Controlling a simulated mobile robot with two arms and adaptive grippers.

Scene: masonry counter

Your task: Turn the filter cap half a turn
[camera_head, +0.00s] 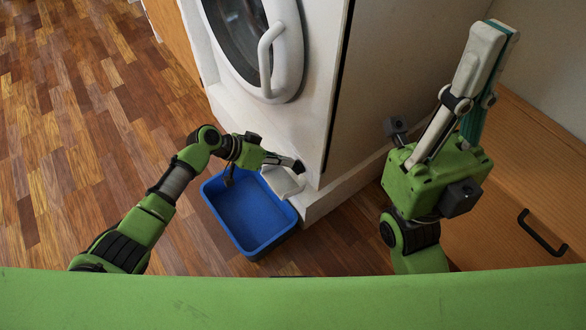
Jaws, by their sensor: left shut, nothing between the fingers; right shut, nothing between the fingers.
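My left gripper (292,163) reaches in from the left to the low front of the white washing machine (292,119). Its fingers are together with nothing between them. The fingertips end at a small dark spot low on the front, near the machine's corner. I cannot tell the filter cap apart there; the fingers cover that place. A pale flap (284,182) hangs open just below the fingers. My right gripper (496,30) is raised at the right, pointing up, shut and empty, well away from the machine.
A blue basin (278,238) stands on the wooden floor under the flap and appears empty. The machine's round door (284,59) with its handle is above. A wooden drawer front with a black handle (541,232) is at the right. The floor at left is clear.

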